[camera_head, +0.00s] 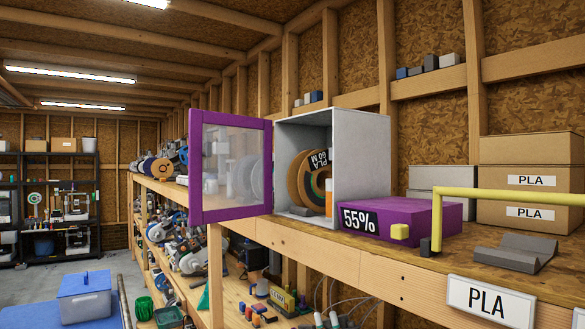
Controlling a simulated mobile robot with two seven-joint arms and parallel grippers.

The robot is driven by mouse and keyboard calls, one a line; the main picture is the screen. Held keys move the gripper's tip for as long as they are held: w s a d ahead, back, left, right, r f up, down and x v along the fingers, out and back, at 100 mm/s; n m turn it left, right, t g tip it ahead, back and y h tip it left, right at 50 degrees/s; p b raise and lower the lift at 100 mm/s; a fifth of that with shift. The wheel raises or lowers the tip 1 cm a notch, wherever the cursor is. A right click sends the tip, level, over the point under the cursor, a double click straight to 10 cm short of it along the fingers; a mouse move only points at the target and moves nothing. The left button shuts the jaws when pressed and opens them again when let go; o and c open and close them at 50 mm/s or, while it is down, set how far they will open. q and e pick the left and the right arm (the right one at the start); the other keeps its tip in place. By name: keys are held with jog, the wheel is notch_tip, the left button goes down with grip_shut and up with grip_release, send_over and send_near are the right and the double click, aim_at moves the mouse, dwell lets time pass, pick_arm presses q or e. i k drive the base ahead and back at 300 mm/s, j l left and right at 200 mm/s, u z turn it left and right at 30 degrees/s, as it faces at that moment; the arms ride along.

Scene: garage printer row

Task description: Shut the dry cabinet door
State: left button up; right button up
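The dry cabinet (361,165) is a light grey box on the long wooden shelf, its front open. Its door (196,170), a purple frame around a clear pane, stands swung wide open to the left of the cabinet. The door's right edge meets the cabinet's left front edge. Inside are brown and dark filament spools (298,183) and a small orange-and-white container (329,198). Neither of my grippers is in view.
A purple box (455,215) with a "55%" display sits right of the opening, close to the cabinet. A yellow bar (510,195) crosses from the right edge. PLA cartons (530,148) stand behind. A blue-lidded bin (84,297) is lower left.

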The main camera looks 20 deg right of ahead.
aim_at(196, 118)
jog(key=i+z, duration=0.15)
jog(key=z, duration=0.35)
jog(key=i+j+z, duration=0.1)
jog(key=z, duration=0.4)
jog(key=i+j+z, duration=0.1)
jog(key=j+z, duration=0.15)
jog(key=z, duration=0.25)
jog(key=i+j+z, duration=0.15)
jog(key=j+z, duration=0.2)
jog(key=j, duration=0.15)
jog(key=j+z, duration=0.35)
jog(key=j, duration=0.15)
jog(key=i+j+z, duration=0.1)
jog(key=j+z, duration=0.2)
jog(key=j, duration=2.45)
